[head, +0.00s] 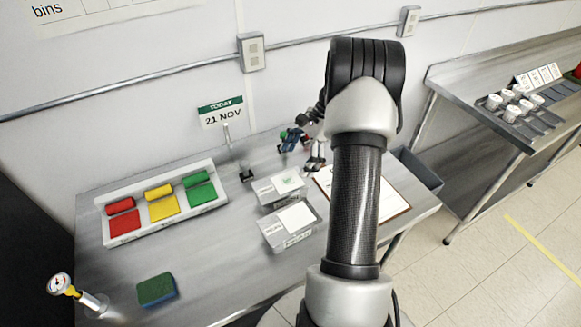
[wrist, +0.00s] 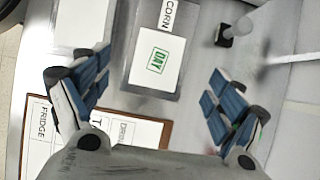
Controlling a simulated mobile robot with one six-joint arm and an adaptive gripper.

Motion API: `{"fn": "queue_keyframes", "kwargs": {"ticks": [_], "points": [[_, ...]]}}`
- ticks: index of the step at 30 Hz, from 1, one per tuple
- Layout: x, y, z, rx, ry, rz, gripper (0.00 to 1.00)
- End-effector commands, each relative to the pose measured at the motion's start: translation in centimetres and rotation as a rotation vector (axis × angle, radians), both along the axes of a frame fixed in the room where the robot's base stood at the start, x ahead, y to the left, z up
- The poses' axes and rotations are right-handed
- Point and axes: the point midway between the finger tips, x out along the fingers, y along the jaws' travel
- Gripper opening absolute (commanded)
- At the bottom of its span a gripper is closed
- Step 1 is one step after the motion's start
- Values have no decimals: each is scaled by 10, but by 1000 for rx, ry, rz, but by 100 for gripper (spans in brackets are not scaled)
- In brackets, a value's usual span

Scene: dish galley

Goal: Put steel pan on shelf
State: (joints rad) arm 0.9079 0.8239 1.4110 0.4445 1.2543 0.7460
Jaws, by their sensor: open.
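Two grey steel-looking pans with white labelled tops stand on the steel table in the head view. The rear pan (head: 278,189) has a green mark on its label; the front pan (head: 289,225) stands just before it. In the wrist view one pan (wrist: 152,85) carries a card reading CORN and a green DAY label. I cannot tell which pan the task means. My gripper (head: 303,149) is open and empty above the table behind the pans; its blue-padded fingers (wrist: 158,85) are spread apart in the wrist view. I cannot make out a task shelf for certain.
A white tray of red, yellow and green pieces (head: 106,242) lies left. A green sponge (head: 156,289) is at the front. A clipboard (head: 393,205) lies right of the pans, and a small black-based post (head: 246,175) stands left of my gripper. Another steel table (head: 460,87) holds white cups.

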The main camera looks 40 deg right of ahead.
Motion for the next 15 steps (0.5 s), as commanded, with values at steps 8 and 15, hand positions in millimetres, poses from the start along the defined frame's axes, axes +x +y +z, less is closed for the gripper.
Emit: {"fn": "queue_keyframes", "kwargs": {"ticks": [8,15], "points": [[2,5,18,-19,-10,35,87],[12,88,102,-194,-107,365,87]]}}
